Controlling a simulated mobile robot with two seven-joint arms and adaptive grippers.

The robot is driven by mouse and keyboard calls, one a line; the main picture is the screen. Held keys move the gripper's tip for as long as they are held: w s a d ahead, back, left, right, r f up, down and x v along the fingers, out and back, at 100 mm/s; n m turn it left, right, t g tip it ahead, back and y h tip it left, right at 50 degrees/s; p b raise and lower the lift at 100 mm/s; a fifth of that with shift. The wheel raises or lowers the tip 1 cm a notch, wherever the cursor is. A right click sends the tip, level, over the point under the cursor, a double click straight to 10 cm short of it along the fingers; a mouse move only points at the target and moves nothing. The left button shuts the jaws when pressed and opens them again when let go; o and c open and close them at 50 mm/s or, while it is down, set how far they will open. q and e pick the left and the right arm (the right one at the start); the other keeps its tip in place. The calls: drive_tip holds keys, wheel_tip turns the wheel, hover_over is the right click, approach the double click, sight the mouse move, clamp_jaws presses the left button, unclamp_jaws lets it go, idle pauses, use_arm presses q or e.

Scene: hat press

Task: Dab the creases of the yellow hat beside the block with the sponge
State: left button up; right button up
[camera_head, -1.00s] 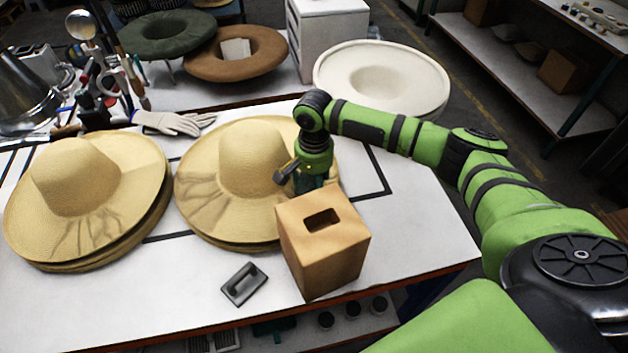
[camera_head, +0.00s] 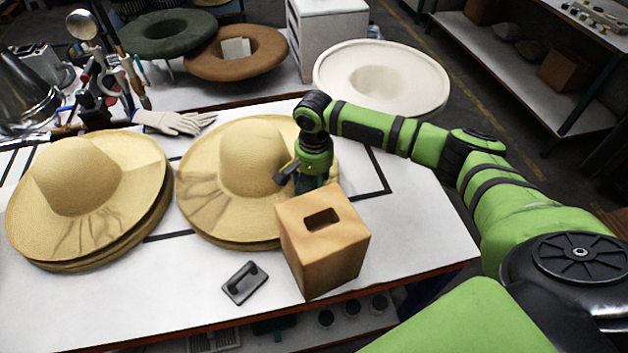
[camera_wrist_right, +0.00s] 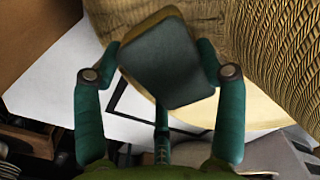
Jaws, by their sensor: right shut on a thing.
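The yellow hat (camera_head: 245,155) beside the brown block (camera_head: 335,250) lies on a stack of like hats, mid-table. Creases run across its left brim. My right gripper (camera_head: 312,180) is low over the hat's right side, behind the slotted block, which hides its fingertips in the head view. In the right wrist view my right gripper (camera_wrist_right: 162,65) is shut on the sponge (camera_wrist_right: 170,62), a grey-green pad with a tan edge. The hat's woven straw (camera_wrist_right: 275,50) is close by; I cannot tell whether the sponge touches it. My left gripper is not in view.
Another yellow hat stack (camera_head: 75,180) with brim creases lies at left. White gloves (camera_head: 172,122) and hand tools (camera_head: 105,85) are behind. A white hat form (camera_head: 380,75) stands beyond the arm. The front left of the table is clear.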

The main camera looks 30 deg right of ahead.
drive_tip(key=shift+s+f+p, duration=0.25)
drive_tip(key=shift+f+p, duration=0.05)
drive_tip(key=shift+p, duration=0.5)
idle(1.9)
drive_tip(key=shift+p, duration=0.5)
idle(1.6)
idle(0.4)
drive_tip(key=r+p, duration=0.3)
drive_tip(key=shift+w+p, duration=0.2)
drive_tip(key=shift+p, duration=0.1)
drive_tip(key=shift+r+p, duration=0.95)
drive_tip(key=shift+r, duration=1.15)
wheel_tip(320, 180, up, 7)
